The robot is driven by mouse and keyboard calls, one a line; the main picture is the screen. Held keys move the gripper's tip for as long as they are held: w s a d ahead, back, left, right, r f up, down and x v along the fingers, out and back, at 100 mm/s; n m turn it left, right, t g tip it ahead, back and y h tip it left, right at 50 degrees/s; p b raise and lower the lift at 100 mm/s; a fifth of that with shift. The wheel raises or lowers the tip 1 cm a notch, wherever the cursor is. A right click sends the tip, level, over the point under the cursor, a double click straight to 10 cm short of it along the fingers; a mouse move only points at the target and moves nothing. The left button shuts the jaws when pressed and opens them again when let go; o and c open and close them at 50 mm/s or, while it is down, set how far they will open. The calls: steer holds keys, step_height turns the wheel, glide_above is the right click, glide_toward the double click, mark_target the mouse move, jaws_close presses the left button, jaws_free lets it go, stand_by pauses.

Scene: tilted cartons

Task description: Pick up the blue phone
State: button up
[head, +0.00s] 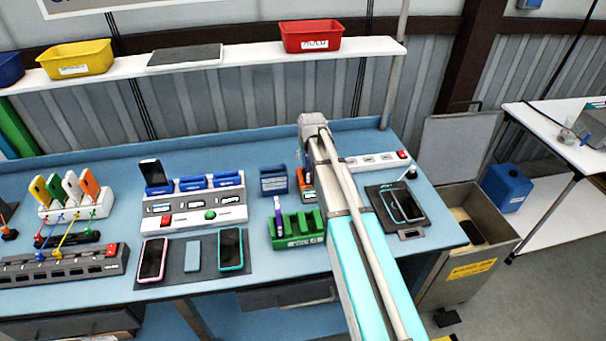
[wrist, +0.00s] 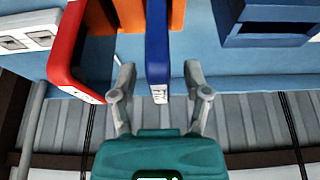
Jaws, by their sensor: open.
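In the wrist view my gripper (wrist: 160,80) is open, one finger on each side of a narrow blue slab (wrist: 157,45) with a white label at its near end. The slab stands against an orange holder (wrist: 130,14); I cannot tell for sure whether it is a phone. Gaps show between the slab and both fingers. In the head view my gripper is mostly hidden behind my arm, near an orange holder (head: 307,188). Other phones show there: a teal-rimmed one (head: 230,250), a pink-rimmed one (head: 152,259) and a dark one on a black pad (head: 406,207).
A red upright piece (wrist: 64,50) stands close left of the gripper in the wrist view. A blue box (head: 273,181), a green rack (head: 298,229) and a white power strip (head: 370,161) surround the spot. The wall is close behind.

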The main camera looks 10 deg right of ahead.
steer(key=shift+w+f+b, duration=0.3)
steer(key=shift+f+b, duration=0.1)
steer(key=shift+f, duration=0.25)
jaws_close()
stand_by(0.4)
